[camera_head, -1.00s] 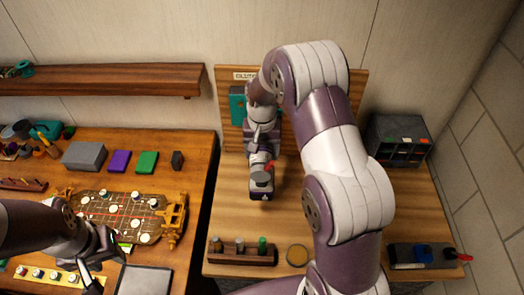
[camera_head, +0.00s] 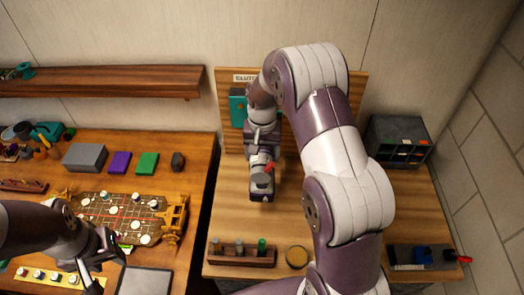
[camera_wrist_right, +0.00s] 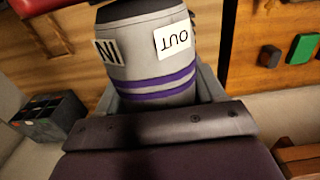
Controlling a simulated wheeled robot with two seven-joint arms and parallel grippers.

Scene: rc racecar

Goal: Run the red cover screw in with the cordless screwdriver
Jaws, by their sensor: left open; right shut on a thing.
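My right gripper (camera_wrist_right: 163,100) is shut on a grey cylinder with purple bands and IN and OUT labels, which looks like the cordless screwdriver (camera_wrist_right: 142,68). In the head view this arm reaches over the right bench, and its hand hides most of the tool; a red part shows beside it. The tool's tip is hidden. The car chassis (camera_head: 118,218), with several white discs on it, lies on the left bench. I cannot make out the red cover screw for certain. My left gripper (camera_head: 98,264) is open and empty, just in front of the chassis.
A wooden rack (camera_head: 242,256) and a round amber dish (camera_head: 297,257) stand at the right bench's front. A dark organizer (camera_head: 397,139) stands at its back right. A gap separates the benches. Grey, purple and green blocks (camera_head: 147,163) lie behind the chassis.

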